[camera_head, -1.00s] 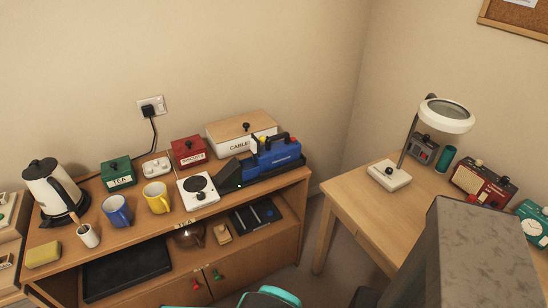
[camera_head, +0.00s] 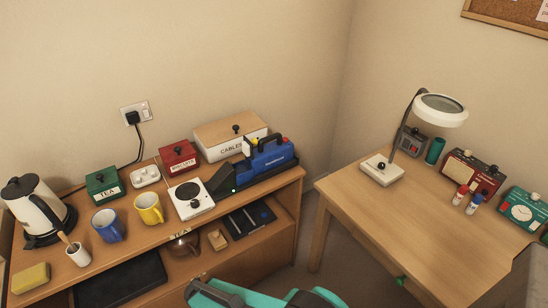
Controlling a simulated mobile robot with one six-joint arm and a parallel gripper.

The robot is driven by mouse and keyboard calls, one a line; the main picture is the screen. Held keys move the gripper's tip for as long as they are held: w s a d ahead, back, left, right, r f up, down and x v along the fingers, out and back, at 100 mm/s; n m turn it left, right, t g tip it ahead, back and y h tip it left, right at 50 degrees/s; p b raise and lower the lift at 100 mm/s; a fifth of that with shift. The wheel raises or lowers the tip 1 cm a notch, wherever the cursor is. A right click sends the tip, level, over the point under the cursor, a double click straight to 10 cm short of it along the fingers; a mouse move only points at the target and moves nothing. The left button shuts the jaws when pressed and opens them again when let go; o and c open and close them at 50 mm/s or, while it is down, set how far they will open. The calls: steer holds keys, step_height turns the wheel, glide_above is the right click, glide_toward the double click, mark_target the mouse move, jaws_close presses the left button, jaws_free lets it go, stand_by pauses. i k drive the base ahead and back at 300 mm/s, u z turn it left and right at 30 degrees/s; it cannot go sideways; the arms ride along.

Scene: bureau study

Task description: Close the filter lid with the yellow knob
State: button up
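A blue machine (camera_head: 270,158) with a black handle on top and a black base stands at the right end of the wooden sideboard. A small yellow knob (camera_head: 256,140) shows at its upper left, beside a narrow pale upright part (camera_head: 247,148). This part looks like a raised lid, but it is too small to be sure. A sloping black section (camera_head: 222,178) with a green light adjoins the machine's left end. My gripper is not in view.
A white hotplate (camera_head: 190,198) stands left of the machine, and a cables box (camera_head: 230,136) behind it. Mugs, tins and a kettle (camera_head: 38,208) fill the left. A teal and dark shape (camera_head: 250,296) is at the bottom. Floor shows between sideboard and desk (camera_head: 430,228).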

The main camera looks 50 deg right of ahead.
mark_target(248, 146)
steer(key=u, duration=1.1)
steer(key=k, duration=0.1)
steer(key=z, duration=2.5)
steer(key=k, duration=0.9)
steer(key=u, duration=0.15)
steer(key=i, duration=0.65)
